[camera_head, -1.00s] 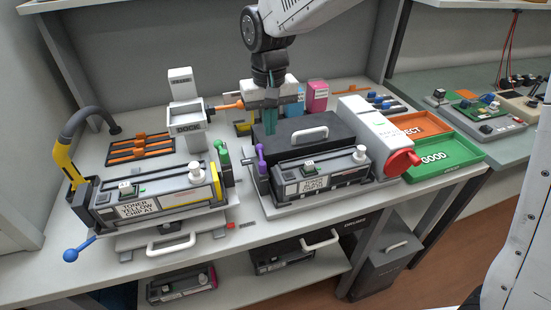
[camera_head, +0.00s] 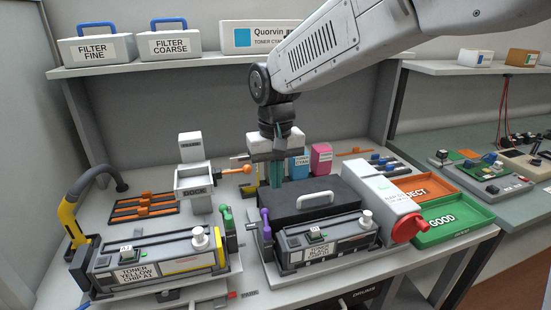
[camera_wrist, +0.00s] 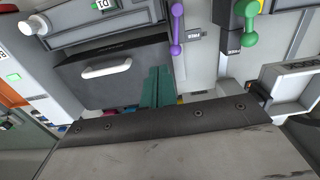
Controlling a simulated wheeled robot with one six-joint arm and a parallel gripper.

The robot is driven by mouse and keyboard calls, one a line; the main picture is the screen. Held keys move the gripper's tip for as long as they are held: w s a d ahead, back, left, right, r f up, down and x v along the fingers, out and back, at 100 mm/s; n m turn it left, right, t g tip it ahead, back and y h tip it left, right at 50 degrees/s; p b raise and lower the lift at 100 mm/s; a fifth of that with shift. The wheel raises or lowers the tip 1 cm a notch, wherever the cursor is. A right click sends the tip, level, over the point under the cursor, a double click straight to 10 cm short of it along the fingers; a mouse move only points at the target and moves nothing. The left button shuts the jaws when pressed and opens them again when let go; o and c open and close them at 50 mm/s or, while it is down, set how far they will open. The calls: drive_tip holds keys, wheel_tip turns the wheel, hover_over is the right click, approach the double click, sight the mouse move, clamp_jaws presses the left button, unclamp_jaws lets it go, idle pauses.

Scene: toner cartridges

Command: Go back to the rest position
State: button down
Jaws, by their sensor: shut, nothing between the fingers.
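My gripper (camera_head: 276,174) hangs from my arm above the back of the workbench, fingers pointing down. Its teal fingers are together with nothing between them, just behind and left of a black box with a pale handle (camera_head: 310,198). In the wrist view the teal fingers (camera_wrist: 157,88) show beside the same black box (camera_wrist: 100,77). A yellow toner cartridge (camera_head: 160,258) lies in the left cradle, and a black toner cartridge (camera_head: 325,238) lies in the right cradle. I cannot tell whether the fingers touch the box.
A grey dock post (camera_head: 192,170) stands left of my gripper. A white unit with a red knob (camera_head: 385,205), an orange tray (camera_head: 425,187) and a green GOOD tray (camera_head: 450,218) are on the right. A shelf with filter boxes (camera_head: 170,45) runs above the back.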

drive_tip(key=s+d+r+m+t, duration=0.1)
drive_tip(key=s+d+r+m, duration=0.2)
drive_tip(key=s+d, duration=2.2)
drive_tip(key=shift+s+d+t, duration=0.3)
drive_tip(key=shift+s+d, duration=0.05)
drive_tip(key=shift+s, duration=0.35)
